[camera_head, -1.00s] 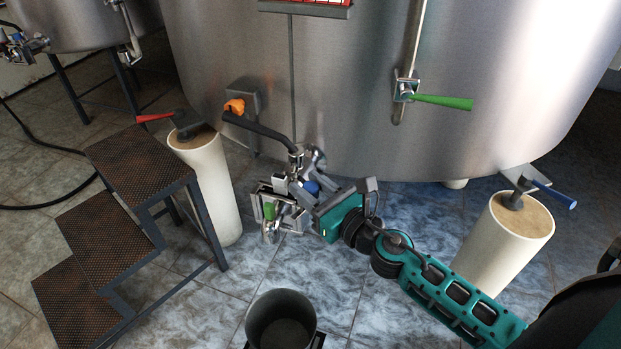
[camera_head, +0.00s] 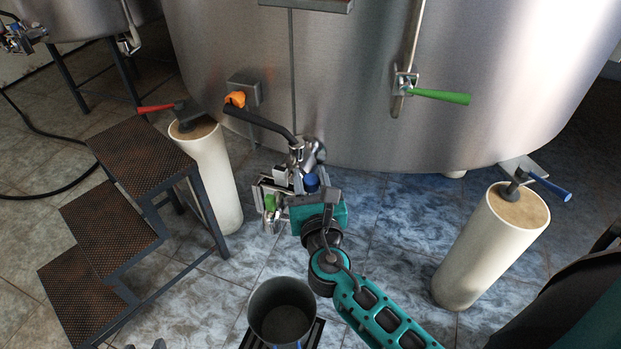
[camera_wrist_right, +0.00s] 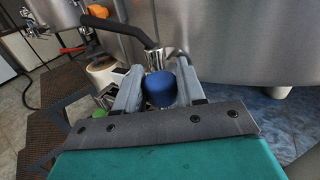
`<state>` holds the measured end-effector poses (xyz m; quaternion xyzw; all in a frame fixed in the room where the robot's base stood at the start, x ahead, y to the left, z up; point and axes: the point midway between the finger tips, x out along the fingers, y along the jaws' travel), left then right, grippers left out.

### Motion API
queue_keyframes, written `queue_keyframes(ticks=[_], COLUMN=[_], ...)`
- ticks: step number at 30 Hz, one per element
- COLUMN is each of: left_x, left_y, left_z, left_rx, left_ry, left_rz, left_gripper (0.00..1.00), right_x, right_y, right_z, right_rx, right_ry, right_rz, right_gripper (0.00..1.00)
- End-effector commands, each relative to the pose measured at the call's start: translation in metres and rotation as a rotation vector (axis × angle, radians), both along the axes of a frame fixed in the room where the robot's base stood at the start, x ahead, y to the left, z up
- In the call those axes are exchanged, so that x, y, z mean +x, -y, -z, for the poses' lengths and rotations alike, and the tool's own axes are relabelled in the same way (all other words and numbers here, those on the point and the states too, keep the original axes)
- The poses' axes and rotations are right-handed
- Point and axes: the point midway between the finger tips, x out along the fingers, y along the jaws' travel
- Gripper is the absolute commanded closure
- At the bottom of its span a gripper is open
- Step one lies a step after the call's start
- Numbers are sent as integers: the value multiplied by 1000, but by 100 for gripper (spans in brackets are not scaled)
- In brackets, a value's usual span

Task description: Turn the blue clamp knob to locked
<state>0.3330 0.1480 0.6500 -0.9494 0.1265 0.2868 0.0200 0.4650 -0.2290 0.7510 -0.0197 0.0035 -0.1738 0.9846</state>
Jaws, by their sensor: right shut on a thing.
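The blue clamp knob (camera_head: 311,182) sits on the metal outlet fitting (camera_head: 302,158) low at the front of the steel tank. In the right wrist view the blue knob (camera_wrist_right: 160,88) stands between the two grey fingers of my right gripper (camera_wrist_right: 159,92). In the head view my right gripper (camera_head: 304,190) is at the fitting and shut on the knob. I cannot read the knob's locked or unlocked position. The knob's lower part is hidden. My left gripper is not in view.
A green-handled part (camera_head: 270,203) is just left of the knob. A black lever (camera_head: 258,123) slants above the fitting. Metal steps (camera_head: 110,215) and a pale post (camera_head: 212,175) stand left, another post (camera_head: 490,245) right. A dark bucket (camera_head: 281,312) is in front.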

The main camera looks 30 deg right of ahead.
Motion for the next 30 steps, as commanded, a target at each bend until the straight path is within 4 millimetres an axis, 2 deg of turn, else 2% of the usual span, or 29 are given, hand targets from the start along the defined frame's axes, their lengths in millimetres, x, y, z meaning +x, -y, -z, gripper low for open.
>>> queue_keyframes(ticks=[11, 12, 18, 30], left_x=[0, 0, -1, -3], left_y=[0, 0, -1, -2], left_z=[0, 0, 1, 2], left_rx=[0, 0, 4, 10], left_ry=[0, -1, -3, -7], left_rz=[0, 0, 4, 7], left_gripper=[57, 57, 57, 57], right_x=[0, 0, 0, 1], right_y=[2, 2, 1, 3], right_z=[0, 0, 0, 0], right_rx=[-2, -2, -1, 0], right_ry=[0, 0, 0, 0], right_rz=[8, 8, 6, 4], right_gripper=[91, 59, 41, 41])
